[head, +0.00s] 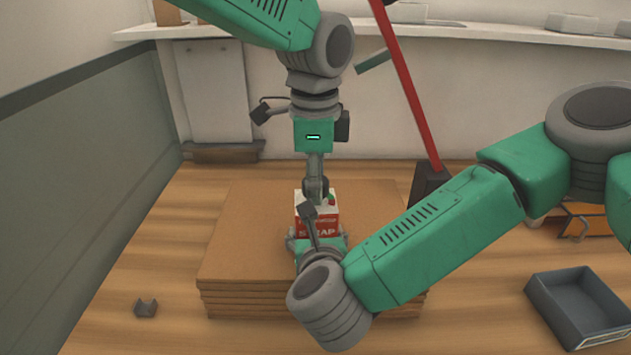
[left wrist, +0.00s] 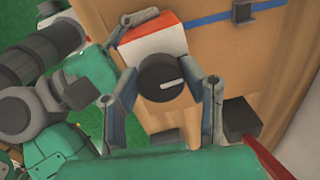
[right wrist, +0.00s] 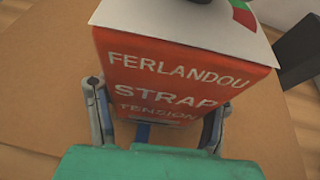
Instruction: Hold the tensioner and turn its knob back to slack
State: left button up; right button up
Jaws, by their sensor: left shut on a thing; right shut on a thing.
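The tensioner is a red and white box (head: 318,222) with "STRAP" lettering, standing on a stack of brown boards (head: 245,235). Its dark round knob (left wrist: 158,90) has a white line pointing right and slightly up in the left wrist view. My left gripper (head: 316,190) comes down from above, its fingers shut on opposite sides of the knob. My right gripper (right wrist: 157,118) is shut around the tensioner's red front, one finger at each side. In the right wrist view the box top (right wrist: 180,22) shows a green and red mark; the knob is mostly cut off.
A red pole (head: 408,85) with a dark block (head: 428,185) stands behind right. A blue strap (left wrist: 215,19) crosses the boards. A grey tray (head: 580,305) lies on the floor at right, and a small grey piece (head: 146,308) at left.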

pick_arm(q)
jog(key=shift+w+n, duration=0.15)
jog(key=shift+n, duration=1.45)
jog(key=shift+d, duration=0.1)
jog(key=shift+r, duration=0.1)
jog(key=o, duration=1.1)
jog(key=shift+o, duration=0.3)
notch_tip(320, 180, up, 12)
